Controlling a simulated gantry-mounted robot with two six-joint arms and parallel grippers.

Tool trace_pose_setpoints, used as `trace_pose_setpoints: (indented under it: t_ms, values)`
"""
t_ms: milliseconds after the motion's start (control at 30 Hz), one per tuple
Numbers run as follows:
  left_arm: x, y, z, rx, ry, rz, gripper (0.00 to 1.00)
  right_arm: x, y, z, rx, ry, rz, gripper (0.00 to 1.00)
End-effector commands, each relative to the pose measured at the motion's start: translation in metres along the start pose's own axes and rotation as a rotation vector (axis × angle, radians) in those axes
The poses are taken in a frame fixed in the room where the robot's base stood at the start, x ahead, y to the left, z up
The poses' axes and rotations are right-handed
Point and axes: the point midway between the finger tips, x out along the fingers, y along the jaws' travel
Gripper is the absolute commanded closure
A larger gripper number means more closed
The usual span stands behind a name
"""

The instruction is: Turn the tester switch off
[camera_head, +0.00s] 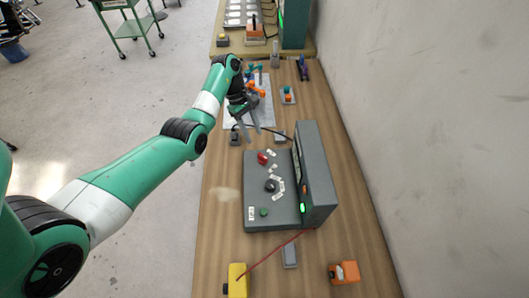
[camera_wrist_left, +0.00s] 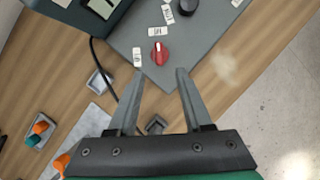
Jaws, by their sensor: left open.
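The grey tester (camera_head: 250,220) stands on the wooden bench, with a low sloping panel and an upright back part with a lit green light (camera_head: 303,208). A red rotary switch (camera_head: 263,158) sits near the panel's far end; it also shows in the left wrist view (camera_wrist_left: 159,53) with a white mark and small labels beside it. A black knob (camera_head: 271,185) and a green button (camera_head: 264,211) are nearer. My left gripper (camera_head: 252,132) is open and empty, beyond the panel's far edge. In the wrist view its fingertips (camera_wrist_left: 160,72) point toward the red switch, apart from it.
A yellow box (camera_head: 237,281) with a red cable and an orange device (camera_head: 345,272) lie at the bench's near end. A small dark block (camera_head: 235,138), a black cable and orange-and-teal parts (camera_head: 288,96) lie around and beyond the gripper. A wall runs along the right.

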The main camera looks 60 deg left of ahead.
Motion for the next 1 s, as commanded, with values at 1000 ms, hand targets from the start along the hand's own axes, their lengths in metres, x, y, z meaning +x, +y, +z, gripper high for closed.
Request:
trace_pose_setpoints:
  t_ms: [1000]
  values:
    - [0.101, 0.001, 0.001, 0.000, 0.000, 0.003, 0.84, -0.014, 0.000, 0.013, 0.000, 0.000, 0.000, 0.09]
